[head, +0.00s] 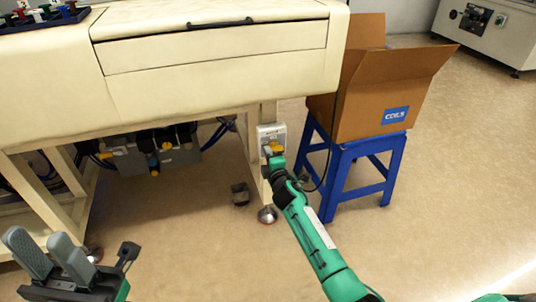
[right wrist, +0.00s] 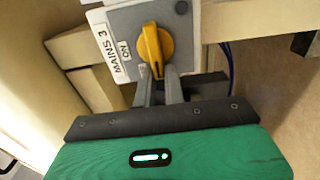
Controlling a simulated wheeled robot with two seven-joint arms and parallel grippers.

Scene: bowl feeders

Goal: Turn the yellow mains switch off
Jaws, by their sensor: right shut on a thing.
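The yellow mains switch (right wrist: 152,48) is a rotary knob on a grey box (right wrist: 178,22) labelled "MAINS 3" and "ON". Its handle stands nearly upright in the right wrist view. In the head view the knob (head: 274,147) shows small on the box (head: 272,133) fixed to the machine's leg. My right gripper (right wrist: 159,75) is shut on the lower end of the knob's handle; its fingertips sit either side of it. My left gripper (head: 55,252) is at the lower left of the head view, with its two fingers apart, empty and away from the switch.
The cream machine (head: 215,75) overhangs the switch box. A blue stool (head: 340,175) with an open cardboard box (head: 385,95) stands close to the right of it. A dark cable hangs between them. A dark pedal-like block (head: 240,194) lies on the floor; open floor lies to the right.

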